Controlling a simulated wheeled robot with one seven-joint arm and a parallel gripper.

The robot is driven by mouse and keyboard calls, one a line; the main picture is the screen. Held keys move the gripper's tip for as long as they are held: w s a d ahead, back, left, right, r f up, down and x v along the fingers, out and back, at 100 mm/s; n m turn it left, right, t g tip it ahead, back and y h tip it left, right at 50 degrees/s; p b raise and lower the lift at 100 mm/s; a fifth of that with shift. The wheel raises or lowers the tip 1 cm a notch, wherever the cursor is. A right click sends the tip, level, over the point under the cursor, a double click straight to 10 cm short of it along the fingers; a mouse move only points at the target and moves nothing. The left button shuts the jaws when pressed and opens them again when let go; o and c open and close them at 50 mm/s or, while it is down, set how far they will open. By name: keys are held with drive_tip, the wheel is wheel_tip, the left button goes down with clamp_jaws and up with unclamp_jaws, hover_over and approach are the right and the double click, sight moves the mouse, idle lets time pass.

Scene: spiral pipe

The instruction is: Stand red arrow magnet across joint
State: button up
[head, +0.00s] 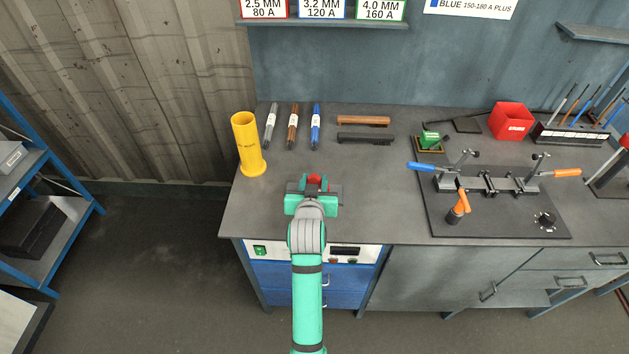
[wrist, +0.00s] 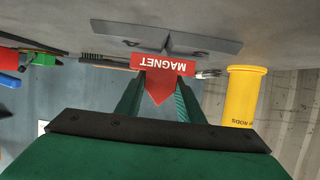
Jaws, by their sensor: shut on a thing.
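The red arrow magnet (wrist: 165,70) sits between my fingers in the wrist view, its white "MAGNET" lettering upside down and its tip pointing back toward my palm. My gripper (wrist: 160,98) is shut on it. In the head view my gripper (head: 313,186) is over the front left of the bench, with a bit of the red magnet (head: 314,180) showing. A grey metal piece (wrist: 205,43) with a raised middle lies just beyond the magnet's wide end; I cannot tell whether they touch. A clamp fixture (head: 490,183) stands on a dark plate at the right; any joint in it is too small to make out.
A yellow rod tube (head: 249,147) stands at the bench's left. Several pens (head: 293,127) and two brushes (head: 365,121) lie behind my gripper. A green block (head: 430,140), a red bin (head: 511,120) and a rod rack (head: 575,135) are at the back right. Bench between gripper and fixture is clear.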

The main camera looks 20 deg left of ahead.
drive_tip(key=shift+f, duration=0.35)
drive_tip(key=o, duration=1.3)
drive_tip(key=shift+f, duration=0.1)
